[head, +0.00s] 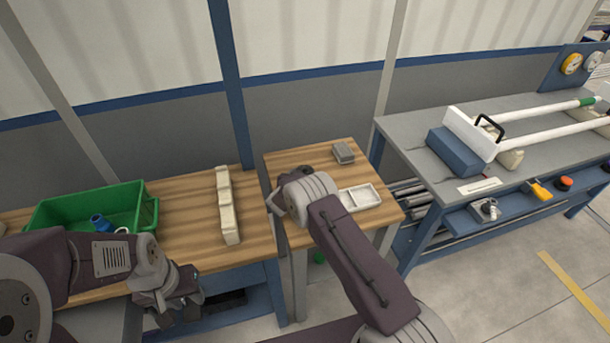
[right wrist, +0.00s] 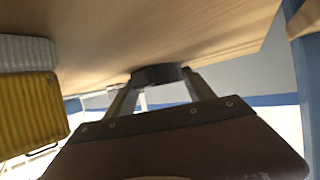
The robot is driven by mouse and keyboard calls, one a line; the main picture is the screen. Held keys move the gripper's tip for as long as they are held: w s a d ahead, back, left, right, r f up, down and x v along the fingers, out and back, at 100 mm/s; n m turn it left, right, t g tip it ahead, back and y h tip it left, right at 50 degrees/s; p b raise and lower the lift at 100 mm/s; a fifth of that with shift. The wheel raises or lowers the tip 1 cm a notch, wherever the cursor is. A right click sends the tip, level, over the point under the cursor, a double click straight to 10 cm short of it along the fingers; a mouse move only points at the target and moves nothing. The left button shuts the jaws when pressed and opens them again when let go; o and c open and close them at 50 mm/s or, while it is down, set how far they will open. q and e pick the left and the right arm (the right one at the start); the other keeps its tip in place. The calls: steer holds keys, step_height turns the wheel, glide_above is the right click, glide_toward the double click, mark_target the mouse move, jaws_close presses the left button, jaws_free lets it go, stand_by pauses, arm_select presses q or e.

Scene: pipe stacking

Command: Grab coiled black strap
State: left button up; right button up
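The black coiled strap (right wrist: 157,75) shows in the right wrist view as a short dark ring against the wooden tabletop. My right gripper (right wrist: 160,84) has one finger at each side of it, with the tips at its edges. I cannot tell whether the fingers press on it. In the head view my right arm (head: 360,255) reaches over the small wooden table, and its wrist hides the strap and the fingertips. My left gripper (head: 180,312) is low at the front of the left bench, with its fingers apart and nothing seen between them.
A white divided tray (head: 360,196) and a small grey box (head: 343,153) share the small table (head: 300,158). A yellow ribbed object (right wrist: 32,112) is close in the right wrist view. A green bin (head: 140,212) and cream blocks (head: 226,205) are on the left bench.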

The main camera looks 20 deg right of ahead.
mark_target(303, 167)
steer(key=c, duration=0.4)
steer(key=shift+c, duration=0.2)
steer(key=shift+r, duration=0.35)
step_height(303, 167, up, 3)
steer(key=shift+w+r, duration=0.1)
steer(key=shift+r, duration=0.05)
steer(key=s+d+r, duration=0.2)
steer(key=s, duration=0.1)
steer(key=s+d+r, duration=0.2)
steer(key=s, duration=0.1)
steer(key=s+d+r, duration=0.2)
steer(key=s+r, duration=0.1)
steer(key=shift+s+d, duration=0.25)
steer(key=shift+s, duration=0.15)
